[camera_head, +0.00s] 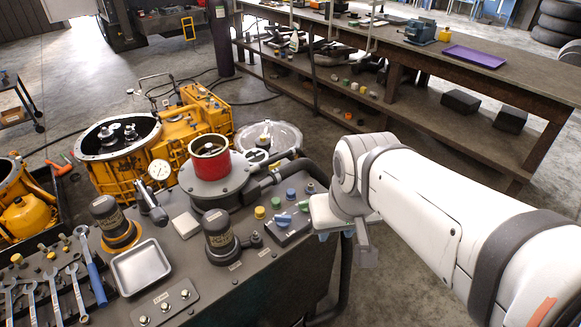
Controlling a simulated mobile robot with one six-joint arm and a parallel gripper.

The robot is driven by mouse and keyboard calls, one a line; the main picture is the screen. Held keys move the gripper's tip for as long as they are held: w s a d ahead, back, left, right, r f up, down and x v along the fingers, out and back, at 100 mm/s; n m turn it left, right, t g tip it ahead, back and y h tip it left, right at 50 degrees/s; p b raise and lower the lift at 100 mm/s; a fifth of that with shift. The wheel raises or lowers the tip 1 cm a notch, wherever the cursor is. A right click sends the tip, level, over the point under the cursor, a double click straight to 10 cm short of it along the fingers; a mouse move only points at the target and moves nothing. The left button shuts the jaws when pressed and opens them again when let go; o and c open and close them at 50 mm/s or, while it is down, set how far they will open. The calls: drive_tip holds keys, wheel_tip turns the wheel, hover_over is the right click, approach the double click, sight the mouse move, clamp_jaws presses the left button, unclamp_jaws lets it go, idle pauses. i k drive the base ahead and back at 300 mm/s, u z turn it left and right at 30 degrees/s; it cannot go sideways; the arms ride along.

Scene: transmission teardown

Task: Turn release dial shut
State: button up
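A blue dial (283,219), which looks like the release dial, sits on a small dark box on the bench top. Its exact turn angle is too small to read. My gripper (350,243) hangs at the end of the white arm, just right of the dial box and near the bench's right edge. It looks apart from the dial. Its fingers are mostly hidden by my wrist, so I cannot see whether they are open or shut.
Several coloured knobs (260,212) surround the dial box. A dark cylinder (217,232) stands to its left and a red-ringed cylinder (210,160) behind. Black hoses (285,165) curve behind the knobs. A metal tray (140,267) and wrenches (87,272) lie at the left.

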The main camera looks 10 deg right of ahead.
sight(303, 205)
drive_tip(key=k, duration=0.4)
drive_tip(key=u, duration=3.05)
drive_tip(key=k, duration=1.25)
drive_tip(key=z, duration=2.05)
drive_tip(key=i, duration=1)
